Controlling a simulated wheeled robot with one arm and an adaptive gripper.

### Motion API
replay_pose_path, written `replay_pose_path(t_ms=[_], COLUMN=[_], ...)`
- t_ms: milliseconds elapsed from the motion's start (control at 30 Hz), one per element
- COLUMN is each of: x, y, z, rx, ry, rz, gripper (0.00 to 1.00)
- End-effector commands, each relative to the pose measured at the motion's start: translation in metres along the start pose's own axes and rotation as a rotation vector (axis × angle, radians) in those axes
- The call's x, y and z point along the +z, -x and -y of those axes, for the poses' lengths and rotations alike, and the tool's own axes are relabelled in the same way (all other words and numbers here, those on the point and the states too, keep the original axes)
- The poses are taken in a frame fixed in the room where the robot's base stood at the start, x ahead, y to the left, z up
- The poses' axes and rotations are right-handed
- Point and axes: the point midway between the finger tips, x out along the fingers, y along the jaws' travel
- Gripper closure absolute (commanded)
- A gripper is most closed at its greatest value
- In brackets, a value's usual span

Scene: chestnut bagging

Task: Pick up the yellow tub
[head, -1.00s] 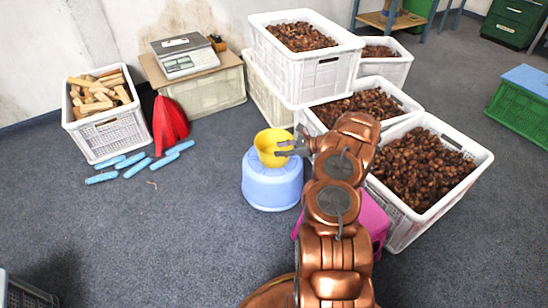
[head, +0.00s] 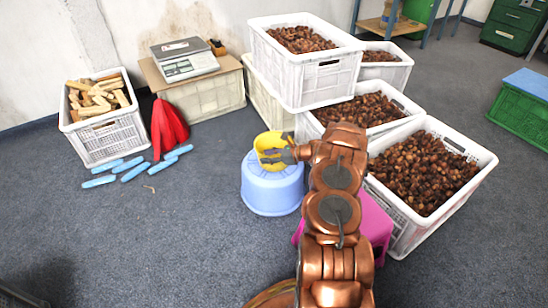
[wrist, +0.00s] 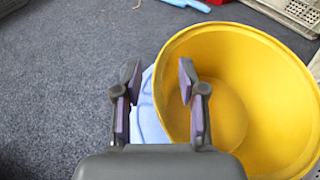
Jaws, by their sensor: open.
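The yellow tub (head: 270,141) stands upright on an upturned light blue bucket or stool (head: 271,190). It fills the right of the wrist view (wrist: 245,50), and its inside looks empty. My gripper (head: 268,157) is at the tub's near side in the head view. In the wrist view my gripper (wrist: 160,70) is open. Its right finger overlaps the tub's opening and its left finger is outside, with the left rim between them. Whether either finger touches the wall is not clear.
White crates of chestnuts (head: 438,207) stand close on the right, with a magenta stool (head: 374,222) beside my arm. A scale (head: 183,62) on a covered crate, a wood crate (head: 105,139), red cloth (head: 167,128) and blue pieces (head: 134,173) are left.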

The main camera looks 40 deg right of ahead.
Motion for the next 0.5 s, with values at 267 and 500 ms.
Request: replay_pose_path(t_ms=[267, 500], x=[0.0005, 0.0004], y=[0.0003, 0.0003], z=[0.0005, 0.0005], rx=[-0.001, -0.001], ry=[0.0, 0.001], rz=[0.0, -0.001], gripper=[0.69, 0.94])
